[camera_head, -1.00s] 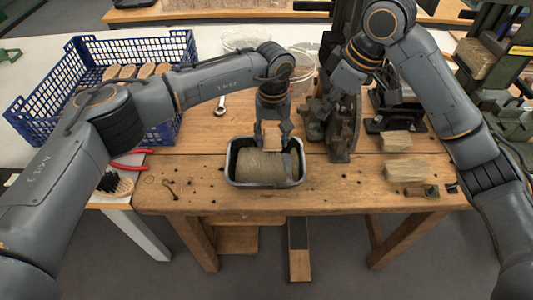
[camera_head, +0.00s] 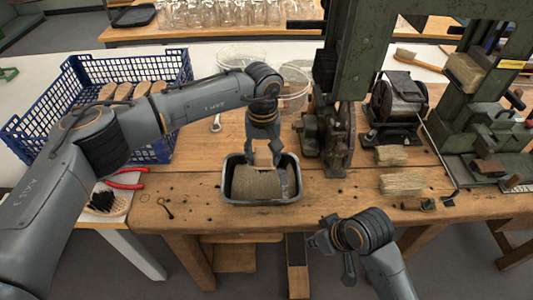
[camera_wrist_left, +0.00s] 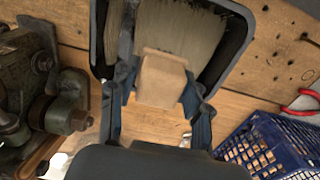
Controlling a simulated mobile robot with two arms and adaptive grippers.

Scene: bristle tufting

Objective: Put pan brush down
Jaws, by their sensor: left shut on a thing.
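My left gripper (camera_head: 263,163) points down over the dark tray (camera_head: 238,201) at the front of the wooden bench. In the left wrist view, it (camera_wrist_left: 158,97) is shut on the pan brush (camera_wrist_left: 162,78), a light wooden block between the two fingers. The block's far end is over or against the tan bristle bundle (camera_wrist_left: 178,32) in the tray; I cannot tell whether they touch. The bundle also shows in the head view (camera_head: 255,187). My right gripper (camera_head: 333,257) is low, in front of the bench edge, away from the tray. Its finger opening is unclear.
A blue crate (camera_head: 165,153) with several wooden brush blocks stands at the left. Red pliers (camera_head: 127,182) and a black-bristled brush (camera_head: 104,202) lie near it. Green machines (camera_head: 335,140) stand right of the tray.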

